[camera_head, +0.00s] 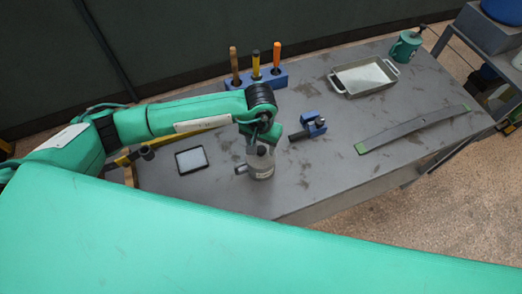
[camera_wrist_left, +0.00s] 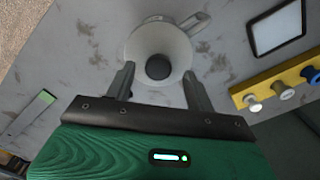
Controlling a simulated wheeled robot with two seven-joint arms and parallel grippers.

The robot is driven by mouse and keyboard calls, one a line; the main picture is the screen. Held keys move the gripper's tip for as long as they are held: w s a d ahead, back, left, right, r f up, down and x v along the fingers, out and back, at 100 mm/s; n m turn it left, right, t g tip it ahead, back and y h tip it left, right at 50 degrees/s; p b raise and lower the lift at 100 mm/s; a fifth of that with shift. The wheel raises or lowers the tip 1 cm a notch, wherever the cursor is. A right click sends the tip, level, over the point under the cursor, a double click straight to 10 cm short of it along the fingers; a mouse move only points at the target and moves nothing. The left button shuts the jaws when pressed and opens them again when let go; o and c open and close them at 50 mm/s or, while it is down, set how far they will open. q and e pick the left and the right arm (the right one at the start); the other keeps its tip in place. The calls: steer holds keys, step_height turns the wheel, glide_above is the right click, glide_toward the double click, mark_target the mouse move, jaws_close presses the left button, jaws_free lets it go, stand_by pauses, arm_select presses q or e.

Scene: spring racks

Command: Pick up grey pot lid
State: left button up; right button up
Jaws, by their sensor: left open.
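The grey pot (camera_head: 262,172) stands upright on the workbench, with a handle at its left. Its grey lid (camera_head: 260,160) has a dark round knob, and in the left wrist view the pale round lid (camera_wrist_left: 158,42) shows from above with the knob (camera_wrist_left: 158,67) near its middle. My left gripper (camera_head: 259,146) is just above the lid, pointing down. In the left wrist view its two fingers (camera_wrist_left: 158,75) are apart, one on each side of the knob, with nothing between them gripped. Contact cannot be told. My right gripper is not in view.
On the grey bench (camera_head: 330,185) are a dark-framed tablet (camera_head: 192,160) left of the pot, a blue clamp (camera_head: 314,125) to the right, a blue tool holder (camera_head: 270,80) behind, a tray (camera_head: 363,77), a green can (camera_head: 405,46) and a leaf spring (camera_head: 412,129). The yellow rail (camera_wrist_left: 277,86) lies nearby.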

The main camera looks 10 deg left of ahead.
arm_select(q)
steer(key=shift+d+f+p, duration=0.1)
steer(key=shift+f+p, duration=0.4)
steer(key=shift+f, duration=0.95)
steer(key=c, duration=1)
steer(key=shift+r, duration=0.1)
steer(key=shift+c, duration=0.2)
